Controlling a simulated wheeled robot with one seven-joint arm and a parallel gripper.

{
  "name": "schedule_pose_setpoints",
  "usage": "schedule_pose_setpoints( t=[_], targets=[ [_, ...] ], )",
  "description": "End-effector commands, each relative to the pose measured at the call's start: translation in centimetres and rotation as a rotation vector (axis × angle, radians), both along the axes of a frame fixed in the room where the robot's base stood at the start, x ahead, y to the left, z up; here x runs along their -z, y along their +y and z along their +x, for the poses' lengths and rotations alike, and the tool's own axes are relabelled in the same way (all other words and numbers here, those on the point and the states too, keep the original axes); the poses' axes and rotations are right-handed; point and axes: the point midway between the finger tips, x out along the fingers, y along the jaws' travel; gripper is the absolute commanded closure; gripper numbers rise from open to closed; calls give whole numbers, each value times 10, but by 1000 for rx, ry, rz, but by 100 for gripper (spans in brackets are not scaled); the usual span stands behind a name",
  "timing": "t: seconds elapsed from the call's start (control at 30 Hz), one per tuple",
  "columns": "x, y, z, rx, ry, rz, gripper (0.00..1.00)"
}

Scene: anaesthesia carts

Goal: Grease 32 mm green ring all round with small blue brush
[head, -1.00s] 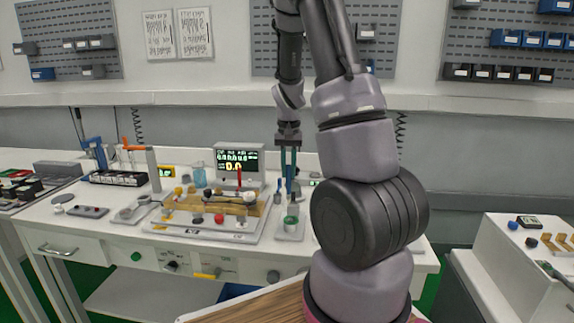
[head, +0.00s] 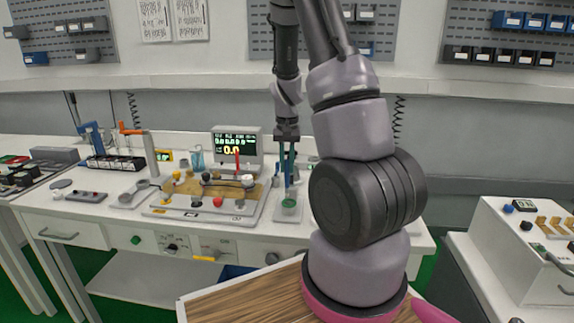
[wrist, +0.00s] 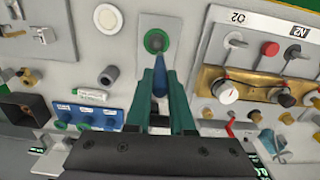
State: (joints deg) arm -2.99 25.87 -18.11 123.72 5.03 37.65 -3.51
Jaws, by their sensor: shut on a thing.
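The green ring (wrist: 155,41) sits round a dark centre on a grey plate in the wrist view. In the head view the ring (head: 289,203) shows as a small green spot on a pale plate at the front of the bench. My gripper (wrist: 160,85) has teal fingers shut on the small blue brush (wrist: 160,77). The brush points toward the ring, its tip near the ring's lower edge in the wrist view. I cannot tell whether it touches. In the head view my gripper (head: 288,178) hangs upright above the ring; the brush is hard to make out there.
A panel with a brass block (head: 221,190) and several knobs stands left of the ring. A monitor (head: 237,150) is behind it. A blue rack (wrist: 86,117) and a grey upright cylinder (wrist: 108,75) are near the gripper in the wrist view. A second cart (head: 520,240) stands at the right.

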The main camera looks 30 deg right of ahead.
Motion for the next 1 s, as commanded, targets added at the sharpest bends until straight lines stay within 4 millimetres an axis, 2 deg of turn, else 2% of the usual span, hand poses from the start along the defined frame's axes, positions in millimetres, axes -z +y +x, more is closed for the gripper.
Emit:
schedule_pose_setpoints(
  t=[1.0],
  targets=[
    [9, 0, 0, 0, 1, 1, 100]
  ],
)
